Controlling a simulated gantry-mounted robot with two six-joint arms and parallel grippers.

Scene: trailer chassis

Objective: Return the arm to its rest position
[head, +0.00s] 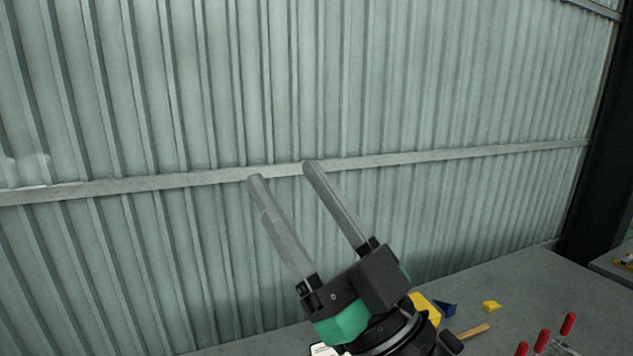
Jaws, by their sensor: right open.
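My right gripper (281,173) is in the lower middle of the head view. Its two long grey fingers point up and to the left, apart from each other. Nothing is between them. The black and green gripper body (345,300) is below the fingers, above the workbench. My left gripper is not in view.
A corrugated metal wall (180,110) with a horizontal rail fills the background. A grey workbench (540,285) at the lower right carries yellow pieces (491,306), a blue piece (446,309), a wooden-handled tool (474,331) and red-handled tools (543,340). A dark post (598,130) stands at right.

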